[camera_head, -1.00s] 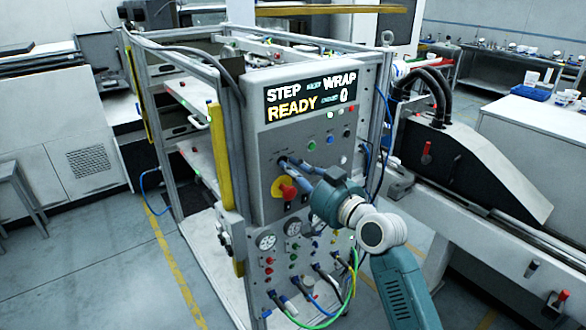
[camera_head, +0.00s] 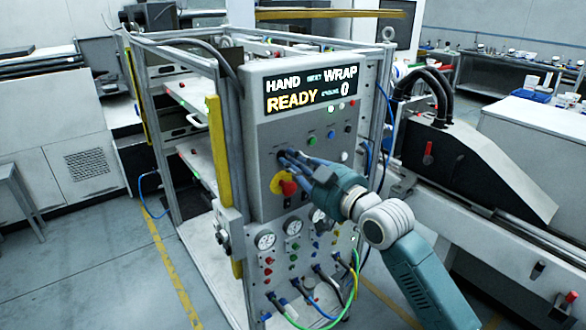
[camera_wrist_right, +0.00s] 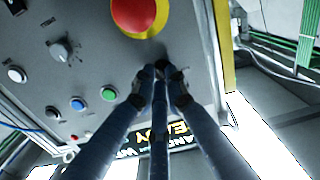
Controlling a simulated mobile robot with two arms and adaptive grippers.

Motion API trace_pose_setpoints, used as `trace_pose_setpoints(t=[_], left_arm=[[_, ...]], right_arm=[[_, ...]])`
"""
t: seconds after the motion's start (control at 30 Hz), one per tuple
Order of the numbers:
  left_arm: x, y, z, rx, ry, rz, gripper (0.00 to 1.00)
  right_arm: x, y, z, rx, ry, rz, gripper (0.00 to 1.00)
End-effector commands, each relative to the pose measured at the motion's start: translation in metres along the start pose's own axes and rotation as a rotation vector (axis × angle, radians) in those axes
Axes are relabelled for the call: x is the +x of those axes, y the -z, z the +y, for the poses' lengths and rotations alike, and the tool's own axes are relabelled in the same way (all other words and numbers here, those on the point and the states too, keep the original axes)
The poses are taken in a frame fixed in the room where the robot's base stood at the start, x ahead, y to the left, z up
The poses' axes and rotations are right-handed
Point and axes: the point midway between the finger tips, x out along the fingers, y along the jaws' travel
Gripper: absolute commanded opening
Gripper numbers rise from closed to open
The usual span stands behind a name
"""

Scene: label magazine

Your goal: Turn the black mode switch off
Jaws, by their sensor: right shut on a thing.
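The black mode switch (camera_head: 281,154) is on the upper left of the grey control panel's lower face, above the red mushroom button (camera_head: 288,188). My right gripper (camera_head: 285,158) has its fingers closed around the switch. In the right wrist view, the dark switch (camera_wrist_right: 162,66) is mostly hidden between the blue fingertips (camera_wrist_right: 165,74). The panel display (camera_head: 311,90) reads HAND, WRAP, READY and 0. My left gripper is not in view.
The red button with its yellow surround (camera_wrist_right: 155,24) is very close to my fingertips. A grey knob (camera_wrist_right: 61,50) and several push buttons (camera_wrist_right: 78,104) are beside it. Gauges (camera_head: 265,240) and cables (camera_head: 350,285) are below. Open floor (camera_head: 110,270) lies left.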

Motion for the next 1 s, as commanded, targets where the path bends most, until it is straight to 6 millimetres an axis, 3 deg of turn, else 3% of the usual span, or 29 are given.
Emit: trace_pose_setpoints(t=[0.37,1.0], left_arm=[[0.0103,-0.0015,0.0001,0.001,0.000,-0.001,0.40],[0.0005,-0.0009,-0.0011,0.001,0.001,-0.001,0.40]], right_arm=[[-0.0002,0.0009,0.0007,-0.363,0.000,-0.001,0.00],[0.0000,0.0037,-0.0006,-0.901,0.001,-0.002,0.00]])
